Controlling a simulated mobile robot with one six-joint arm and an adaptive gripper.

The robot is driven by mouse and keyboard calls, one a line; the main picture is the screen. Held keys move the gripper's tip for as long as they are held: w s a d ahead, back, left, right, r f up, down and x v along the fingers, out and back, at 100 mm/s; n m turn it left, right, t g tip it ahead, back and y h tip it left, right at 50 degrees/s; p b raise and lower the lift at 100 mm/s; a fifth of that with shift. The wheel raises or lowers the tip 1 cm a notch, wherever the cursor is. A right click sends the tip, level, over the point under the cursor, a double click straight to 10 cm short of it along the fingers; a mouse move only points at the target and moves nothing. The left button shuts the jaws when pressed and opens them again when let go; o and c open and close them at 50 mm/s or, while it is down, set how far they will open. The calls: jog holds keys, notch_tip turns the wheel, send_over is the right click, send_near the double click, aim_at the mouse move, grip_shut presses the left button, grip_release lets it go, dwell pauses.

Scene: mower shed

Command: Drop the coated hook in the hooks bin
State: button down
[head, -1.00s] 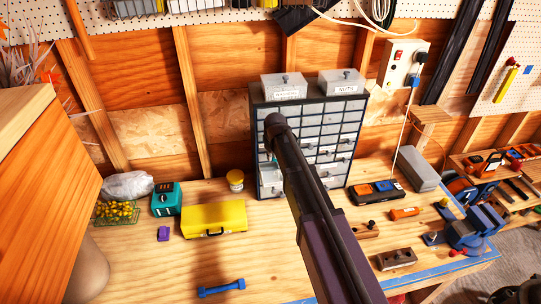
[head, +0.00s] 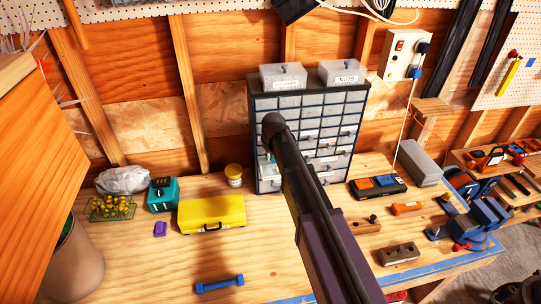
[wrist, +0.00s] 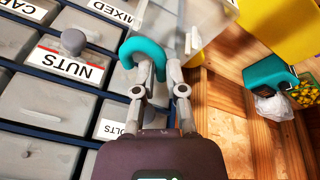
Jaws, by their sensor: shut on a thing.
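The coated hook (wrist: 136,46) is a teal curved piece in the wrist view. My gripper (wrist: 160,72) is shut on it, with the curve standing out beyond the fingertips to the left. Both are in front of the grey drawer cabinet (head: 252,110). In the head view my arm covers most of the gripper. Drawer labels in the wrist view read NUTS (wrist: 71,64), MIXED (wrist: 112,12) and, partly covered, BOLTS (wrist: 112,129). A pale, clear drawer-like part (wrist: 205,22) juts out just right of the hook. I cannot read a hooks label in either view.
Two lidded boxes stand on the cabinet, the right one (head: 342,72) marked NUTS. The bench front has bare room around a blue bar (head: 219,284).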

aim_at(269, 168)
jog(key=shift+f+b, duration=0.9)
jog(key=shift+f, duration=0.3)
jog(key=c, duration=0.6)
grip_release()
jog(key=shift+c, duration=0.2)
jog(key=shift+s, duration=0.15)
